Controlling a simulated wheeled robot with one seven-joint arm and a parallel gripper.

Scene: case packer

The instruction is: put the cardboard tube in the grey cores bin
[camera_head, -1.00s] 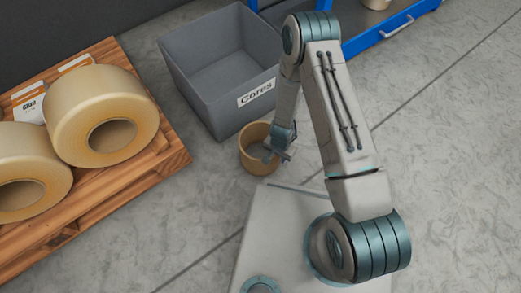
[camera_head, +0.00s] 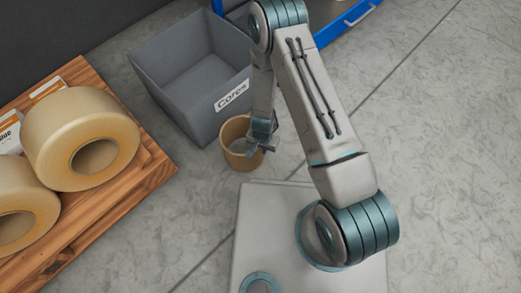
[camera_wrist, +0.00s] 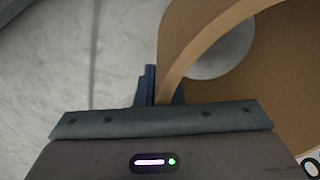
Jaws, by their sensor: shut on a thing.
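The cardboard tube (camera_head: 236,158) is a short, wide brown ring, held upright just in front of the grey cores bin. My gripper (camera_head: 257,146) is shut on the right side of its wall. In the wrist view, the tube (camera_wrist: 190,60) fills the upper right, and its wall passes between the fingers of my gripper (camera_wrist: 163,88). The grey cores bin (camera_head: 198,108) is an open box with a white "Cores" label, and its inside looks empty. I cannot tell how high the tube is above the floor.
A wooden pallet (camera_head: 128,195) at the left carries large tan tape rolls (camera_head: 78,135) and white-and-orange packets. A blue unit (camera_head: 345,25) with a handle stands behind the bin. The grey floor (camera_head: 440,150) at the right is clear.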

